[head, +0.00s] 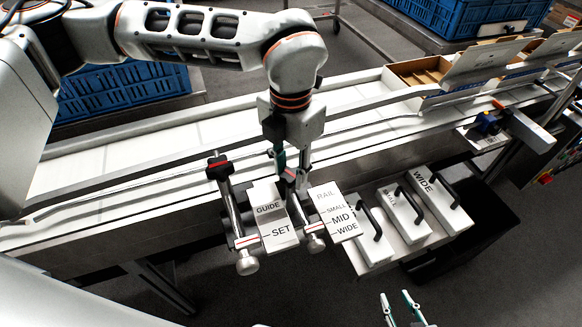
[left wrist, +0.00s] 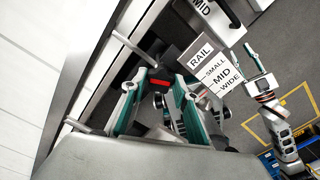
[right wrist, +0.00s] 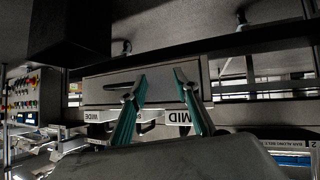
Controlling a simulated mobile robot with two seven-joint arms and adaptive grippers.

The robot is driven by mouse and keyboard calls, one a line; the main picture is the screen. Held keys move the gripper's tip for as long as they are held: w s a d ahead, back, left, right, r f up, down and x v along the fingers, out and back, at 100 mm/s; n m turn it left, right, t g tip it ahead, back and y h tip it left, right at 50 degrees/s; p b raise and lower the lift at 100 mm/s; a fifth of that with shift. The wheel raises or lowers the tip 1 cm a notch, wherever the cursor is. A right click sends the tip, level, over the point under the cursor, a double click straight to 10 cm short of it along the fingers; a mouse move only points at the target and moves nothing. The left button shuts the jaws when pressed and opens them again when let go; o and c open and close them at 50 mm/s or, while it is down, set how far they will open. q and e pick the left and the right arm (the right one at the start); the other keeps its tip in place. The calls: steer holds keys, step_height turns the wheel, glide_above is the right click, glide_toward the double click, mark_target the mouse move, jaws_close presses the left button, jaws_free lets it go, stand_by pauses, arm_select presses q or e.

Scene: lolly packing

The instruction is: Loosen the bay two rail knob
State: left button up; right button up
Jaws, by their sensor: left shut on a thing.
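My left gripper (head: 291,178) points down at the top of the rail post beside the RAIL sign (head: 333,212), marked SMALL, MID and WIDE. In the left wrist view the black, red-marked rail knob (left wrist: 164,80) sits between its fingers, and the gripper is shut on it. The fingers mostly hide this knob in the head view. The RAIL sign also shows in the left wrist view (left wrist: 214,70). My right gripper (head: 403,308) is open and empty, low in front of the station; its parted fingers show in the right wrist view (right wrist: 160,82).
The GUIDE sign (head: 274,215) and a second black-and-red knob (head: 217,163) on its post stand to the left. White handled blocks (head: 436,200) stand to the right. The conveyor (head: 130,155) runs behind, with an open carton (head: 420,70) at its far right.

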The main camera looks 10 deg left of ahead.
mark_target(291, 174)
arm_select(q)
steer(key=shift+r+n, duration=0.1)
steer(key=shift+n, duration=0.2)
steer(key=shift+w, duration=0.1)
steer(key=o, duration=1.1)
step_height(291, 174, up, 12)
stand_by(0.5)
